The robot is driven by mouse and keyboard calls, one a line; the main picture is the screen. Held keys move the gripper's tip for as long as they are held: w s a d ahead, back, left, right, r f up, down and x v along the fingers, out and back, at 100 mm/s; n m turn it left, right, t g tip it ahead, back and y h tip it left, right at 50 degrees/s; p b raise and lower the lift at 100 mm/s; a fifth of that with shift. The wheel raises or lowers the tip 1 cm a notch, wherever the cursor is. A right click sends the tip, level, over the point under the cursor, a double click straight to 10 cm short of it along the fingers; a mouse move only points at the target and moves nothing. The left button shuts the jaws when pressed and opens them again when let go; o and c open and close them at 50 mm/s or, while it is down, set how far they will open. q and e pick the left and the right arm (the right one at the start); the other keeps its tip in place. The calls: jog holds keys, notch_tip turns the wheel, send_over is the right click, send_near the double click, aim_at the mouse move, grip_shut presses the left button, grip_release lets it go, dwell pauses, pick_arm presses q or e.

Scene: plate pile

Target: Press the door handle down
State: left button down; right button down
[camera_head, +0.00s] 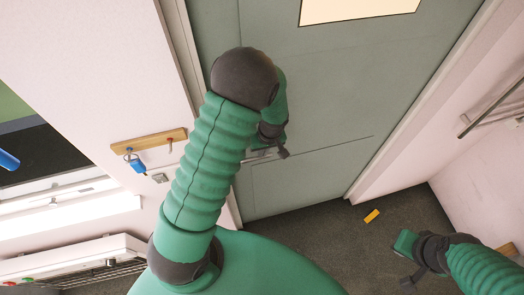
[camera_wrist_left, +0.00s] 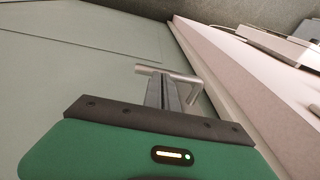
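The grey-green door (camera_head: 330,100) fills the upper middle of the head view. Its silver lever handle (camera_wrist_left: 185,78) shows in the left wrist view beyond my fingertips. In the head view, only a small part of the handle (camera_head: 262,154) shows beside my left gripper (camera_head: 281,153). In the wrist view, the fingers of my left gripper (camera_wrist_left: 165,82) lie close together and look shut, with the tips at the lever; I cannot tell whether they touch it. My right gripper (camera_head: 408,262) is low at the right, away from the door; its finger state is unclear.
A wooden hook rail (camera_head: 150,141) with a blue item (camera_head: 135,162) is on the wall left of the door. A yellow block (camera_head: 372,216) lies on the dark floor (camera_head: 330,225). A metal rail (camera_head: 490,108) runs along the right wall.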

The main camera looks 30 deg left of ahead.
pick_arm(q)
jog(key=shift+d+f, duration=0.1)
jog(key=shift+f, duration=0.05)
jog(key=shift+w+d+f+g+y+b, duration=0.1)
jog(key=shift+w+f+g+y+b, duration=0.1)
jog(key=shift+f+g+y+b, duration=0.7)
jog(key=f+b, duration=0.1)
jog(key=g+y+b, duration=0.1)
jog(key=shift+w+d+f+g+b, duration=0.2)
jog(key=shift+f+g+b, duration=0.1)
jog(key=shift+f+b, duration=0.1)
jog(key=shift+f+g+y+b, duration=0.7)
jog(key=shift+y+b, duration=0.1)
jog(key=shift+b, duration=0.15)
jog(key=shift+s+a+f+b, duration=0.15)
jog(key=shift+f+b, duration=0.15)
jog(key=shift+b, duration=0.2)
